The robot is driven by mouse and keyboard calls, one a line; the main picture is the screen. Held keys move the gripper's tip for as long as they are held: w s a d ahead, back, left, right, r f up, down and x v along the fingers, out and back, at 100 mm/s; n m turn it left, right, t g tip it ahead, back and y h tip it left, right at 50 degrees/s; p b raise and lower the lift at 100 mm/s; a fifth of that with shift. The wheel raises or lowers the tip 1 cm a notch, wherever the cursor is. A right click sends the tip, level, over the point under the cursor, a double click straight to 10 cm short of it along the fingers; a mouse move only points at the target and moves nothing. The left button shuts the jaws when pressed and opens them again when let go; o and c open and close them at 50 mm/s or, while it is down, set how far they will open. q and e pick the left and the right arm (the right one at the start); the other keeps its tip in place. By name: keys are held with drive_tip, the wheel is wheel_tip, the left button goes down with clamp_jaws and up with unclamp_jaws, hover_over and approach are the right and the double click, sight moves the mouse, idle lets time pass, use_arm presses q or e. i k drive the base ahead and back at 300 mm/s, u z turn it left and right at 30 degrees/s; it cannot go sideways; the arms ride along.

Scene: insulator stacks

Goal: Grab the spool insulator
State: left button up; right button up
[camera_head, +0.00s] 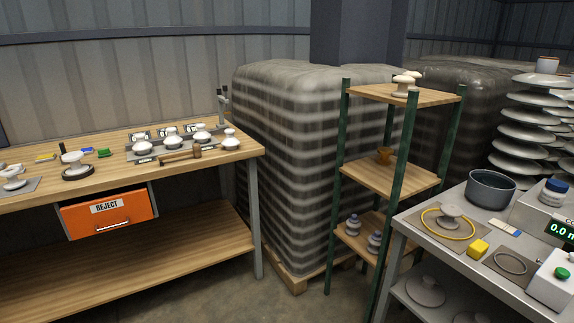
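The frame does not label which piece is the spool insulator. A small brown, waisted piece (384,156) stands on the middle shelf of the green-post rack and looks spool-like. White insulators (403,84) stand on the rack's top shelf. Blue-and-white insulators (375,240) stand on its bottom shelf. Several white insulators (201,136) sit on a grey rack on the wooden bench, with another (230,140) by its right edge. A white insulator (450,216) sits inside a yellow ring on the right table. Neither of my grippers is in view.
The wooden bench (110,185) with an orange REJECT drawer (80,216) fills the left. A wrapped pallet load (285,150) stands behind. The shelf rack (400,180) stands close to the grey table (415,228), which holds a pot (491,190). Bare floor shows between bench and rack.

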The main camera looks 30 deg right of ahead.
sight(451, 210)
drive_tip(key=z, duration=0.4)
drive_tip(key=i, duration=1.7)
drive_tip(key=z, duration=1.05)
